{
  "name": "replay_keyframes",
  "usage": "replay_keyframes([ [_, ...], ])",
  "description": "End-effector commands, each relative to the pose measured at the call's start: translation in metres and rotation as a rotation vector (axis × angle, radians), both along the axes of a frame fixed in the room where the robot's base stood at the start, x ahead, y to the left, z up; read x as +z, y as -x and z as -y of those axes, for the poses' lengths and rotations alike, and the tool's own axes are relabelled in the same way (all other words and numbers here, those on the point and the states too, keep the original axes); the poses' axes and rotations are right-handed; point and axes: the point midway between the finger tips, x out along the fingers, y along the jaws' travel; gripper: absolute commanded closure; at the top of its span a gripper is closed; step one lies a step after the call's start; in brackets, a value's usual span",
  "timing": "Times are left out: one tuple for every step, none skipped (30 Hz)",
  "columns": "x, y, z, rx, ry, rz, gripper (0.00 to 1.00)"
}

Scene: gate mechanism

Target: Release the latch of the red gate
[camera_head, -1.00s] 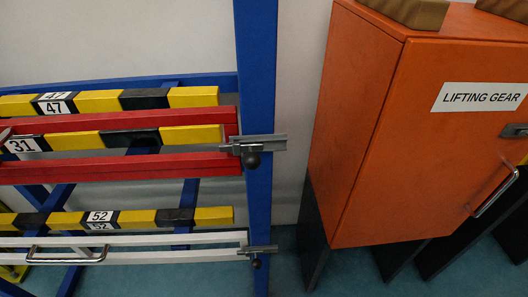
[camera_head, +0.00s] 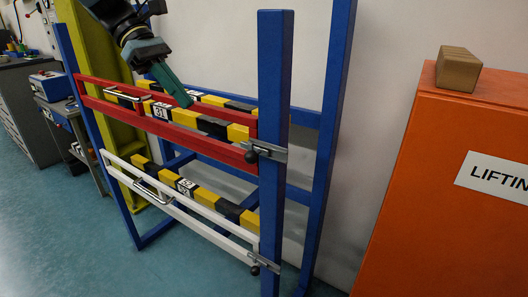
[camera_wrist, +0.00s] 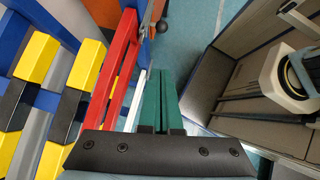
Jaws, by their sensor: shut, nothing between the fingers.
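The red gate (camera_head: 215,143) is a frame of red bars in a blue rack and looks closed against the blue post (camera_head: 274,100). Its grey metal latch (camera_head: 272,152), with a dark round knob (camera_head: 251,156), sits at its right end and reaches across the post. In the wrist view the red gate (camera_wrist: 117,62) runs left of my fingers, with the latch (camera_wrist: 147,18) and knob (camera_wrist: 162,26) near the top. My gripper (camera_head: 187,102) has teal fingers, shut and empty, over the red gate's middle, apart from the latch. The fingers (camera_wrist: 154,74) also show in the wrist view.
A white gate (camera_head: 190,220) with its own latch (camera_head: 262,264) is below the red one. Yellow-black bars (camera_head: 238,132) lie behind both gates. An orange cabinet (camera_head: 420,190) stands at the right. Open floor (camera_head: 60,220) lies at the front left.

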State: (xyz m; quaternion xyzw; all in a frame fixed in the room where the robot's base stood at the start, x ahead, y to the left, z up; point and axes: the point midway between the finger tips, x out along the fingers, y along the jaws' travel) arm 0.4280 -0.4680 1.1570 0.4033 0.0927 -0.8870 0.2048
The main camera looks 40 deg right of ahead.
Motion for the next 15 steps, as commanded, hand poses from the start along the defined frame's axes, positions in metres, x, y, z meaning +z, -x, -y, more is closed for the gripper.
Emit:
replay_keyframes([
  [0.0009,0.0002,0.0008,0.000,0.000,-0.003,1.00],
  [0.0011,0.0004,0.0009,0.001,0.000,-0.005,1.00],
  [0.0012,0.0006,0.0009,0.001,0.000,-0.005,1.00],
  [0.0012,0.0006,0.0009,0.001,0.000,-0.005,1.00],
  [0.0011,0.0006,0.0008,0.001,0.000,-0.005,1.00],
  [0.0011,0.0006,0.0009,0.000,0.000,-0.004,1.00],
  [0.0010,0.0005,0.0008,0.000,0.000,-0.003,1.00],
  [0.0010,0.0006,0.0007,0.000,0.000,-0.003,1.00],
  [0.0009,0.0006,0.0008,0.000,0.000,-0.003,1.00],
  [0.0007,0.0008,0.0008,0.000,0.000,-0.003,1.00],
  [0.0002,0.0012,0.0010,0.000,0.000,-0.003,1.00],
  [-0.0010,0.0023,0.0015,-0.001,-0.001,-0.004,1.00],
  [-0.0023,0.0034,0.0021,-0.001,-0.001,-0.004,1.00],
  [-0.0040,0.0050,0.0028,-0.001,0.000,-0.005,1.00],
  [-0.0068,0.0077,0.0041,-0.001,-0.001,-0.005,1.00],
])
